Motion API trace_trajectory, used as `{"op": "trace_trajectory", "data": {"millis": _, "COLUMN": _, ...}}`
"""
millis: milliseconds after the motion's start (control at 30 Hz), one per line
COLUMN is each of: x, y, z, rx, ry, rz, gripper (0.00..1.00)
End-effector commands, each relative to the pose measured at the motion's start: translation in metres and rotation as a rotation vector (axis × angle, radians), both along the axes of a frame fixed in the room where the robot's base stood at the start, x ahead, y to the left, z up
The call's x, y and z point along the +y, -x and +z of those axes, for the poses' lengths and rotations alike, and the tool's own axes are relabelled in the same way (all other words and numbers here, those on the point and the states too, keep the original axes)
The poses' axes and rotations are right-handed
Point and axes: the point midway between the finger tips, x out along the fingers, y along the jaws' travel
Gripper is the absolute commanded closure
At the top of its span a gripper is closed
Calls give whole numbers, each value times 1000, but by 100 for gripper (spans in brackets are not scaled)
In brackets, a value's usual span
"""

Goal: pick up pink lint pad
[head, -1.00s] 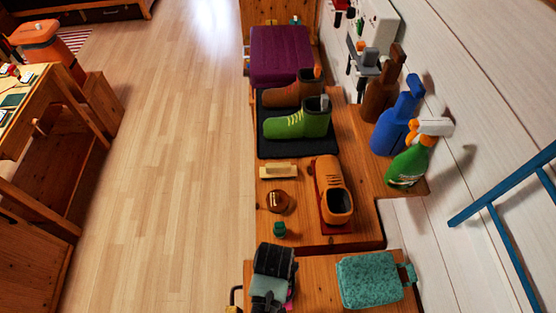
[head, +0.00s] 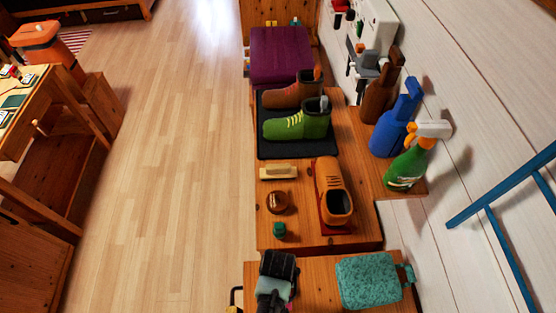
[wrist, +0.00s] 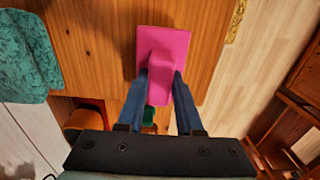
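The pink lint pad (wrist: 178,42) lies on the wooden surface in the wrist view, a flat pink plate with a raised pink handle. My gripper (wrist: 162,76) reaches over it, with one blue finger on each side of the handle. The fingers look apart, close alongside the handle; firm contact is not visible. In the head view my gripper (head: 276,290) is over the near bench's left end and hides the pad.
A teal patterned bag (head: 368,281) lies to the right on the near bench (head: 318,290). Beyond stand an orange shoe (head: 334,195), a brown round tin (head: 278,202), a wooden brush (head: 278,172) and a small green jar (head: 279,230). Open floor lies left.

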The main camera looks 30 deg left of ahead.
Motion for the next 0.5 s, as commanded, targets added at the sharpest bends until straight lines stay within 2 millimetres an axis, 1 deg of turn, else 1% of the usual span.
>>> {"op": "trace_trajectory", "data": {"millis": 33, "x": 0, "y": 0, "z": 0, "rx": 0, "ry": 0, "rz": 0, "gripper": 88}}
{"op": "trace_trajectory", "data": {"millis": 100, "x": 0, "y": 0, "z": 0, "rx": 0, "ry": 0, "rz": 0, "gripper": 100}}
{"op": "trace_trajectory", "data": {"millis": 500, "x": 0, "y": 0, "z": 1, "rx": -1, "ry": -1, "rz": 0, "gripper": 100}}
